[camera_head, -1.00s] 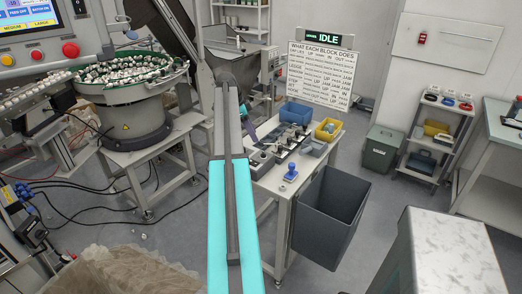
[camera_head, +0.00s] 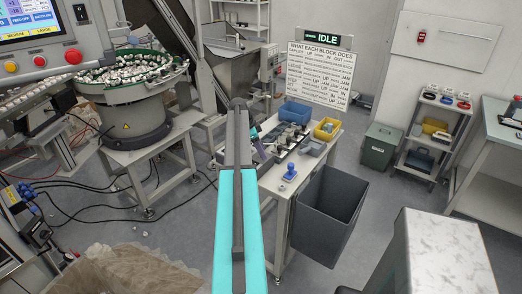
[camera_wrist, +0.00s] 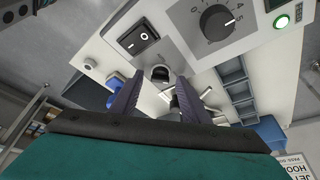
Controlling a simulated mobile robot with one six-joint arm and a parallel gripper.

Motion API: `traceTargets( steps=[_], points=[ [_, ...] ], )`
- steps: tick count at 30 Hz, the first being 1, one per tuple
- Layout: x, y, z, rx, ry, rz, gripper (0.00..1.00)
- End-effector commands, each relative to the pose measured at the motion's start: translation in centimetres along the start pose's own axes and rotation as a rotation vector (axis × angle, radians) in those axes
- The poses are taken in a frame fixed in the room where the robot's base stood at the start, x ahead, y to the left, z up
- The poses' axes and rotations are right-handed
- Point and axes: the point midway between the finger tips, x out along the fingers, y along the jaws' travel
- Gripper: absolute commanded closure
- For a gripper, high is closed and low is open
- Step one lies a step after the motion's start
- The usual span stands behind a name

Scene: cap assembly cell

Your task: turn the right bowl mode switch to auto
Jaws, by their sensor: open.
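In the wrist view, a pale control panel (camera_wrist: 185,48) fills the top. A small round dark-and-silver switch (camera_wrist: 160,73) shows between the fingertips of my gripper (camera_wrist: 160,82); it looks like the mode switch, but its label and setting are not readable. The dark fingers are apart, one on each side of it, with nothing held; contact cannot be told. A black rocker switch (camera_wrist: 138,36) and a black numbered dial (camera_wrist: 215,21) sit farther up the panel. In the head view my arm hides most of the gripper and the panel.
A lit green button (camera_wrist: 282,21) is at the panel's right. In the head view, a bowl feeder (camera_head: 135,100) stands at left. A small table (camera_head: 272,182) carries blue (camera_head: 295,112) and yellow (camera_head: 326,130) bins. A grey bin (camera_head: 328,215) stands in front; a sign reads IDLE (camera_head: 326,38).

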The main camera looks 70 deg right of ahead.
Motion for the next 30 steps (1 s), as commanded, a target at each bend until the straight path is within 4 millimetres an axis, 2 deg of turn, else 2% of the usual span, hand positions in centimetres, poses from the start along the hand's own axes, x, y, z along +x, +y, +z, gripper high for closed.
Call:
traceTargets(
  steps=[10, 17, 30],
  points=[
    [0.18, 0.00, 0.07, -0.001, 0.000, 0.000, 0.60],
    [0.15, 0.00, 0.11, -0.001, 0.000, 0.000, 0.99],
    [0.19, 0.14, 0.29, -0.056, 0.000, -0.023, 0.99]
  ],
)
